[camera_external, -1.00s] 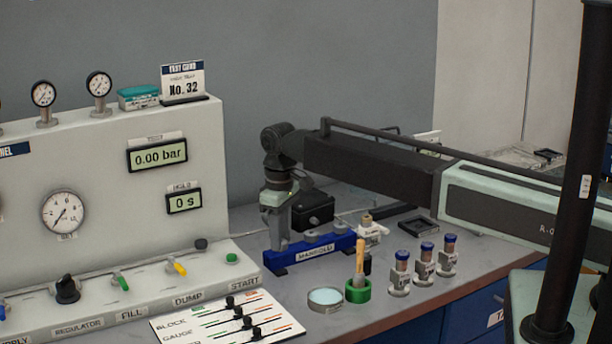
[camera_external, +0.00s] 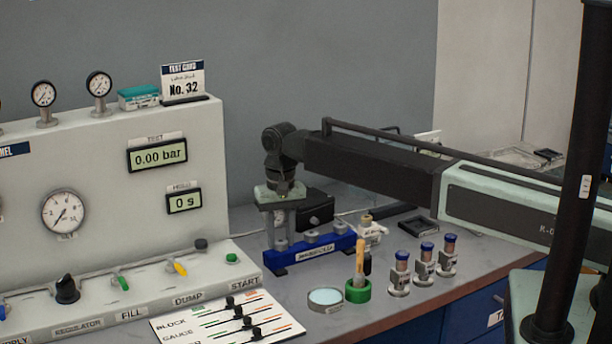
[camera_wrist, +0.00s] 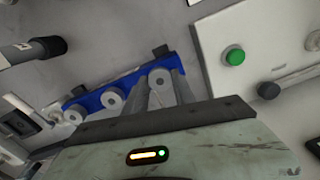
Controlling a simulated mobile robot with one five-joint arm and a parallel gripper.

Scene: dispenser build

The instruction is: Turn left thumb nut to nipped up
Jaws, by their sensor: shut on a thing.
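The blue manifold block (camera_external: 318,254) stands on the bench with grey round nuts along its top. The left thumb nut (camera_wrist: 160,77) is at the end nearest the green start button. My gripper (camera_external: 281,240) points straight down over that end. In the wrist view, my gripper's two fingers (camera_wrist: 161,88) are on either side of the left nut and shut on it. Two more nuts, the middle one (camera_wrist: 112,98) and the far one (camera_wrist: 73,115), are free. The nut's thread and any gap beneath it are hidden.
The test panel (camera_external: 100,230) with its green start button (camera_wrist: 235,56) is close on the left. Three blue-capped fittings (camera_external: 425,262), a green holder (camera_external: 358,292) and a round dish (camera_external: 325,299) stand to the right and front. A black box (camera_external: 316,212) is behind.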

